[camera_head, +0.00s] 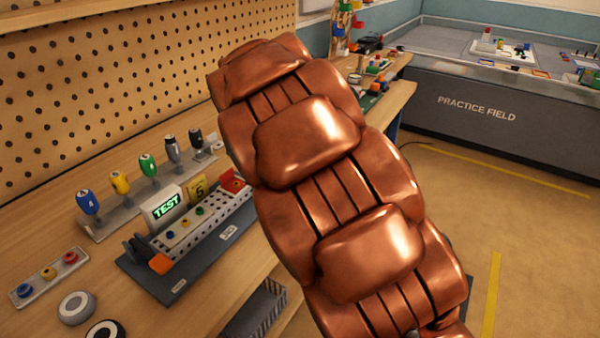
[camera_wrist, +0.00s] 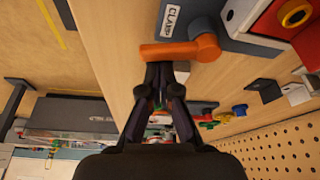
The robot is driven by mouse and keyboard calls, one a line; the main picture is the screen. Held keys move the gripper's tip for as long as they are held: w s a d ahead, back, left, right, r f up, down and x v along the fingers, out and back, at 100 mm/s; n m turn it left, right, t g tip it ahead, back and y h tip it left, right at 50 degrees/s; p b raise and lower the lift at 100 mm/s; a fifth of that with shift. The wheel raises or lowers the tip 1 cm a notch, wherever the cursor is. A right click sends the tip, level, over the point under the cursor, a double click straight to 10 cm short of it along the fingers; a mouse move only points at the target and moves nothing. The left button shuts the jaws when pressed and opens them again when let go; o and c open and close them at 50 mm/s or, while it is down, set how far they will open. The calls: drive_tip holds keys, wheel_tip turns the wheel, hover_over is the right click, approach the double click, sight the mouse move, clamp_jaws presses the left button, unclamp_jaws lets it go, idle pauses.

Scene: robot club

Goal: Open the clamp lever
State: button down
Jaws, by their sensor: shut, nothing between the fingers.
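The clamp lever (camera_wrist: 165,52) is an orange bar with a round hub at its right end. It sits by the edge of a dark grey base plate (camera_wrist: 230,42) labelled CLAMP. In the head view the orange lever (camera_head: 161,264) shows at the near left end of the fixture. My gripper (camera_wrist: 166,72) is shut and empty, its fingertips right at the lever's near side in the wrist view. I cannot tell whether they touch it. The head view does not show my gripper; my copper-coloured arm fills the middle there.
The fixture's perforated metal rail (camera_head: 205,218) carries coloured buttons, beside a TEST display (camera_head: 165,206). Behind stands a rack of coloured-handled tools (camera_head: 148,165). A button strip (camera_head: 48,276) and round rolls (camera_head: 76,308) lie at left. A pegboard (camera_head: 90,90) backs the wooden bench.

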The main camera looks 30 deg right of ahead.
drive_tip(key=shift+a, duration=0.15)
drive_tip(key=shift+w+a, duration=0.1)
drive_tip(key=shift+w, duration=0.05)
drive_tip(key=shift+w+a+r, duration=0.1)
drive_tip(key=shift+w+a, duration=0.3)
idle(0.4)
drive_tip(key=w+d+p, duration=0.1)
drive_tip(key=w+d, duration=0.1)
drive_tip(key=shift+w+d, duration=0.3)
drive_tip(key=shift+w+d+r, duration=0.1)
drive_tip(key=shift+w+r, duration=0.05)
drive_tip(key=shift+r, duration=0.2)
drive_tip(key=b+v, duration=0.1)
drive_tip(key=v, duration=0.8)
drive_tip(key=shift+s+r, duration=0.15)
drive_tip(key=shift+s, duration=0.15)
